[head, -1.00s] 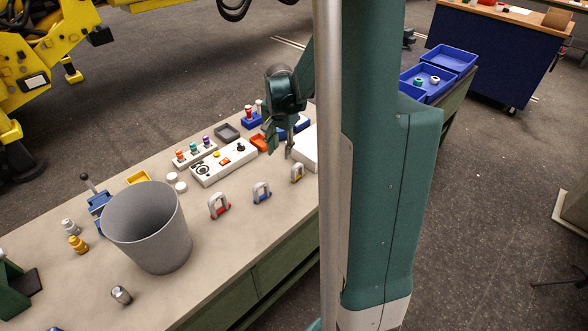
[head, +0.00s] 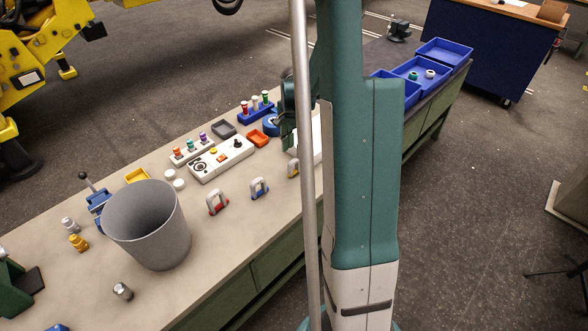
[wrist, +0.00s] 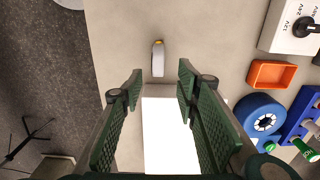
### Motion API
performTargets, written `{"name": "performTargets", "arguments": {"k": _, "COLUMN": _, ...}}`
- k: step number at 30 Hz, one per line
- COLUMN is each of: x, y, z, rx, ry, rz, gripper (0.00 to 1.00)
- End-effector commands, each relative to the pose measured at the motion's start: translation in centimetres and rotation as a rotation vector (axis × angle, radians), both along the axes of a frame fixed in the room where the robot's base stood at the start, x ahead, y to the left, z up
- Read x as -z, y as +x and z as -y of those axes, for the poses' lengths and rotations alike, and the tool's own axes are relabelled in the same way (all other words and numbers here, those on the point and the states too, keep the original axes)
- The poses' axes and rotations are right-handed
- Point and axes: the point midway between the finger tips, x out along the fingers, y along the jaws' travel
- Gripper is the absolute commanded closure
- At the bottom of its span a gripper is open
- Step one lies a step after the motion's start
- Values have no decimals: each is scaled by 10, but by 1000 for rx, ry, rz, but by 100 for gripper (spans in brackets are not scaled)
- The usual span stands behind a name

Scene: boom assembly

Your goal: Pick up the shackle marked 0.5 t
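Three shackles stand in a row on the bench in the head view: one with red (head: 217,203), one with blue (head: 259,188) and one with yellow (head: 293,168), the last partly hidden by my arm. Their load marks are too small to read. The yellow-marked shackle also shows in the wrist view (wrist: 158,60), seen from above, just beyond my fingertips and roughly between their lines. My gripper (wrist: 161,82) is open, with nothing held between its fingers.
A white box (wrist: 170,135) lies below my fingers. An orange tray (wrist: 271,74), a blue round part (wrist: 258,115) and a white control box (wrist: 290,25) are to the right. A grey bucket (head: 150,225) stands left on the bench.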

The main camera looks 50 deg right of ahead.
Motion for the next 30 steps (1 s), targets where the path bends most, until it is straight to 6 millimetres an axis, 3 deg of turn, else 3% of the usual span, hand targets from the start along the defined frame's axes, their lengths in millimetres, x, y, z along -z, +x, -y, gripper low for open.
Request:
{"name": "performTargets", "arguments": {"k": 12, "x": 24, "y": 0, "z": 0, "rx": 0, "ry": 0, "rz": 0, "gripper": 68}}
{"name": "performTargets", "arguments": {"k": 30, "x": 35, "y": -1, "z": 0, "rx": 0, "ry": 0, "rz": 0, "gripper": 68}}
